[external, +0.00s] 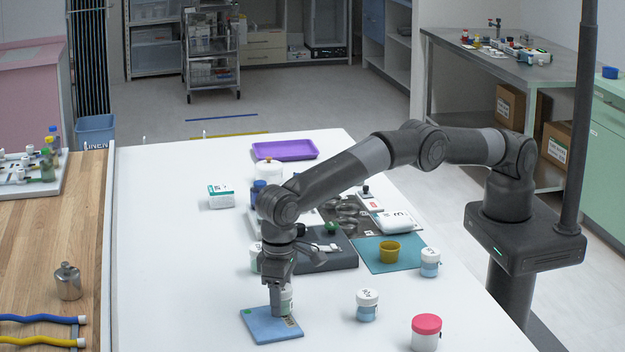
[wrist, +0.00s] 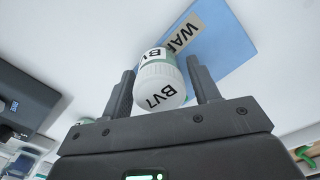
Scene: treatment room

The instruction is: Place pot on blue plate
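A small pot (wrist: 162,82) with a white lid marked BV7 and a pale green band is between the two fingers of my gripper (wrist: 162,66) in the wrist view. The fingers stand close on both sides of it; I cannot tell whether they press on it. In the external view the pot (external: 287,300) is upright, partly hidden by my gripper (external: 277,305), over the far part of the blue plate (external: 262,328). I cannot tell whether it touches the plate. The plate, with a printed label, also shows behind the pot in the wrist view (wrist: 228,35).
Near the plate are a white-lidded pot (external: 367,305) and a red-lidded pot (external: 426,333). White tabletop left of the plate is clear.

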